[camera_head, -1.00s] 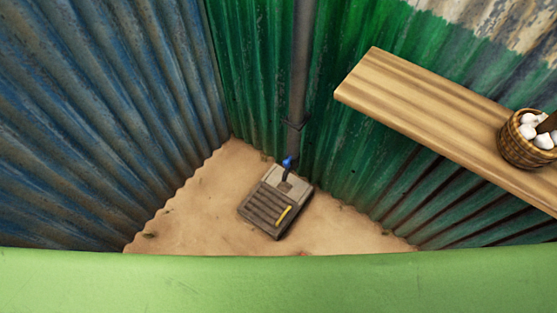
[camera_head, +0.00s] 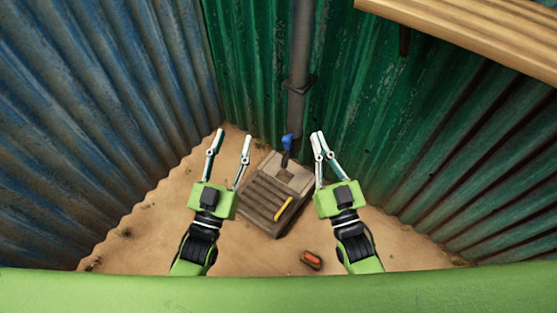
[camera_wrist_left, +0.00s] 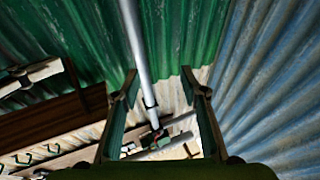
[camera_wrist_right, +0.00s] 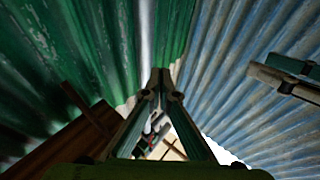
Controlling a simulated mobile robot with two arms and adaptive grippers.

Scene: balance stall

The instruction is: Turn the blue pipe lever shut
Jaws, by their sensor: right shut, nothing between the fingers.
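The blue pipe lever (camera_head: 287,141) sits low on the grey vertical pipe (camera_head: 300,60), in the middle of the head view, just above a grated slab. My left gripper (camera_head: 232,135) is open and empty, to the left of the lever and apart from it. My right gripper (camera_head: 318,134) is shut and empty, to the right of the lever with a small gap in the picture. In the left wrist view the pipe (camera_wrist_left: 138,50) runs down between the open fingers; the lever is too dark to make out surely. In the right wrist view the closed fingertips (camera_wrist_right: 160,74) cover the pipe's lower part.
The grated slab (camera_head: 262,198) lies on sandy ground with a yellow bar (camera_head: 284,209) on it. A small orange object (camera_head: 311,260) lies near my right forearm. Blue corrugated wall (camera_head: 90,110) stands left, green wall (camera_head: 430,130) right. A wooden shelf (camera_head: 470,30) juts out upper right.

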